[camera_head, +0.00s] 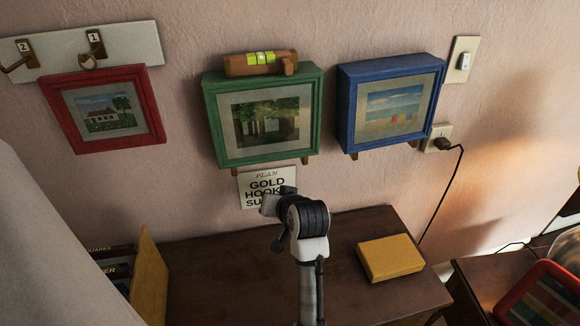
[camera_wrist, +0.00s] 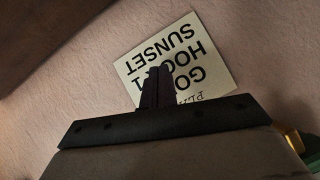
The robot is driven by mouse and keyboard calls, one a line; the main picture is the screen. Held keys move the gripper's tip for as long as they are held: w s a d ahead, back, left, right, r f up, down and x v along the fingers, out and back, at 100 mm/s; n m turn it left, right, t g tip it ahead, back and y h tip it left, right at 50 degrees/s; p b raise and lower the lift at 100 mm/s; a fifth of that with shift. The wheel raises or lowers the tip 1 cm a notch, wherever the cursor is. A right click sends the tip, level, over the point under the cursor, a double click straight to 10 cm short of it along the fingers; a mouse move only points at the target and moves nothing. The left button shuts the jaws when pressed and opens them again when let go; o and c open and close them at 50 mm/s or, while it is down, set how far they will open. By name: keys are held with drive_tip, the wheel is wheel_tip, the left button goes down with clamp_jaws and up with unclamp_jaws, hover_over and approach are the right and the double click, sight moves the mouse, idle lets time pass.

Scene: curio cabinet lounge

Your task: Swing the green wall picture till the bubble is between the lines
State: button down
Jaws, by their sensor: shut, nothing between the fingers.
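The green-framed picture (camera_head: 262,120) hangs on the wall between a red and a blue one. Its right side sits higher in the head view. A wooden spirit level (camera_head: 238,70) with a yellow-green vial (camera_head: 261,58) rests along its top; the bubble is too small to place against the lines. My gripper (camera_head: 268,204) is below the picture, in front of a white card (camera_head: 250,186), part of which it hides. In the wrist view my gripper (camera_wrist: 157,88) has its fingers together, with nothing between them, before the upside-down card (camera_wrist: 205,55).
The red picture (camera_head: 105,108) and blue picture (camera_head: 390,105) flank the green one closely. Below is a dark desk (camera_head: 210,280) with a yellow box (camera_head: 390,257) and books (camera_head: 150,275). A cord hangs from the outlet (camera_head: 437,137). Numbered hooks (camera_head: 92,55) are at upper left.

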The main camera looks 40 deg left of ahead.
drive_tip(key=s+r+n+t+h, duration=0.8)
drive_tip(key=s+r+n+t, duration=0.2)
drive_tip(key=s+n+t, duration=0.15)
drive_tip(key=w+d+t+b, duration=0.1)
drive_tip(key=w+d, duration=0.1)
drive_tip(key=w, duration=1.1)
drive_tip(key=shift+w+d+r, duration=0.25)
drive_tip(key=shift+d+r, duration=0.05)
drive_tip(key=shift+d, duration=0.1)
